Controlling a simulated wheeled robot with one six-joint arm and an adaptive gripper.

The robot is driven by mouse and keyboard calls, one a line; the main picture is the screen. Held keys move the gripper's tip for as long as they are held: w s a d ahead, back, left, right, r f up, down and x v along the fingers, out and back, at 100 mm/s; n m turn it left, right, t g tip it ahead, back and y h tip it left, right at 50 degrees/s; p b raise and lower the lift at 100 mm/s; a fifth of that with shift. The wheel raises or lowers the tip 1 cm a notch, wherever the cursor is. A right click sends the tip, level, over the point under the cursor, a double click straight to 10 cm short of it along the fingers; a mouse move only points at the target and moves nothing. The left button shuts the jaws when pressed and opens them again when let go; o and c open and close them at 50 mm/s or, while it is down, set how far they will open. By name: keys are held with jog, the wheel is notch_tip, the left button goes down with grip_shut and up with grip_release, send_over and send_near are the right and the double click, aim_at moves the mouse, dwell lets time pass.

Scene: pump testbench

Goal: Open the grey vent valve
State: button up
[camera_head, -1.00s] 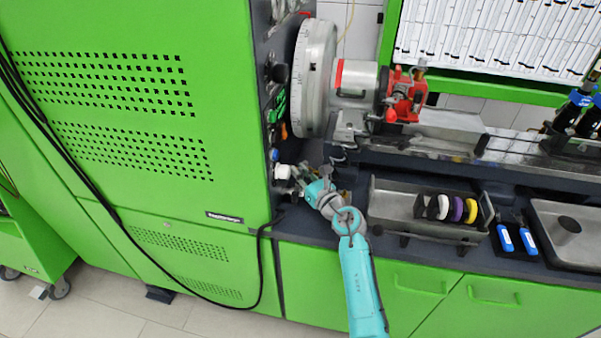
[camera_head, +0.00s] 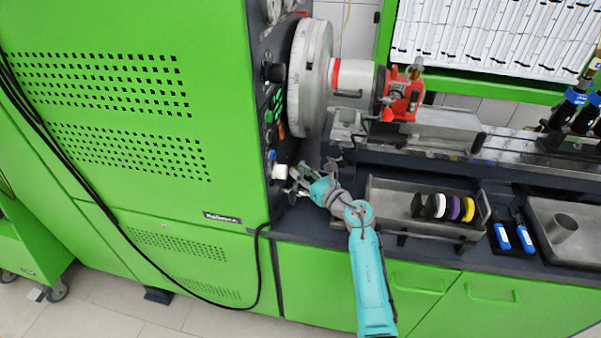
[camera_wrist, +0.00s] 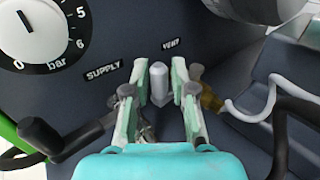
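The grey vent valve handle (camera_wrist: 159,84) shows in the wrist view as a short grey stub just below the VENT label (camera_wrist: 171,43). My gripper (camera_wrist: 159,68) has one finger on each side of this handle. The fingers are apart, and narrow gaps seem to show between the pads and the handle. In the head view my gripper (camera_head: 297,178) is at the dark side panel of the green cabinet, low down beside a white knob (camera_head: 279,172). The vent valve cannot be made out there. The base of the handle is partly hidden by the fingers.
In the wrist view, a black-handled lever (camera_wrist: 42,137) lies left of my gripper, below the SUPPLY label (camera_wrist: 103,71). A pressure dial (camera_wrist: 30,30) is at upper left. A brass fitting (camera_wrist: 208,97) with a pale hose is close on the right. A metal tray (camera_head: 390,212) stands right of my arm.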

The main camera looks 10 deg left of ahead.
jog(key=shift+o, duration=0.3)
notch_tip(320, 180, up, 10)
dwell(0.5)
